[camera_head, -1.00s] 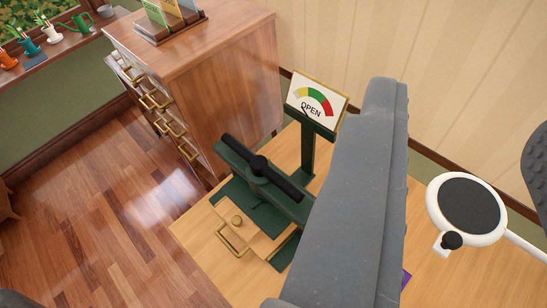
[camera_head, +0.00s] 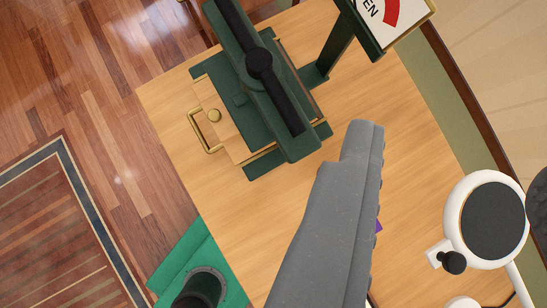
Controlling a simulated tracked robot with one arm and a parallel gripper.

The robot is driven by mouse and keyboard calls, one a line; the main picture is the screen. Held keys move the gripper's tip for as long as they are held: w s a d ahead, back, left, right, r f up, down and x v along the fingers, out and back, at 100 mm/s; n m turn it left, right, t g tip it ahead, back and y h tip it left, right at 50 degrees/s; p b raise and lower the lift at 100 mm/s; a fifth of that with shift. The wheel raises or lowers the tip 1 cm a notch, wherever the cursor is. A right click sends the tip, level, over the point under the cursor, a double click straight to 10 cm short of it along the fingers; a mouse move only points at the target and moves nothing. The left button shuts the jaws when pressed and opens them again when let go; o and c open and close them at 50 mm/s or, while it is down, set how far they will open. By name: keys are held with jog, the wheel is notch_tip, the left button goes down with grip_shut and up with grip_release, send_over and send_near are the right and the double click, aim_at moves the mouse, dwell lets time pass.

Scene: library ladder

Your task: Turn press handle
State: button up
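The press (camera_head: 290,135) is a dark green frame on a light wood tabletop, at the upper middle. Its handle is a long black bar (camera_head: 285,103) with a round hub, lying across the top beam and running from upper left to lower right. I cannot make out two fingertips or a grip.
The wooden tabletop (camera_head: 190,165) is bare around the press. A green surface (camera_head: 188,258) with a dark round part is at lower left. A rug (camera_head: 50,230) lies on the floor.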

jog(key=w+a+f+n+g+p, duration=0.4)
jog(key=a+f, duration=0.2)
jog(key=f, duration=0.3)
jog(key=n+g+h+p, duration=0.2)
jog(key=n+g, duration=0.1)
send_near(282, 104)
jog(key=p+x, duration=0.1)
jog(key=x, duration=0.8)
jog(key=shift+f+p, duration=0.1)
jog(key=shift+p, duration=0.2)
